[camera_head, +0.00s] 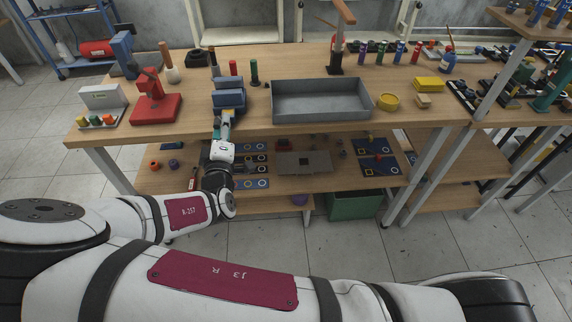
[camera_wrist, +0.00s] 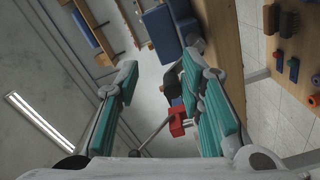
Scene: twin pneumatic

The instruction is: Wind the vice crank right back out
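The blue vice (camera_head: 230,99) sits at the front edge of the wooden workbench, left of the grey tray. In the wrist view its blue body (camera_wrist: 163,30) shows just beyond my fingertips. A small grey piece (camera_wrist: 196,46) sticks out from the vice near the right fingertip; it may be part of the crank, but I cannot make out the crank's handle for certain. My gripper (camera_wrist: 160,66) is open, its two teal-padded fingers well apart with nothing held between them. In the head view my gripper (camera_head: 226,120) is just in front of the vice, and it hides the vice's lower front.
The workbench (camera_head: 200,124) has a red press (camera_head: 154,104) left of the vice and a grey tray (camera_head: 318,101) close on its right. Red and green upright pieces stand behind it. A lower shelf (camera_head: 320,187) holding several parts lies below the bench top.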

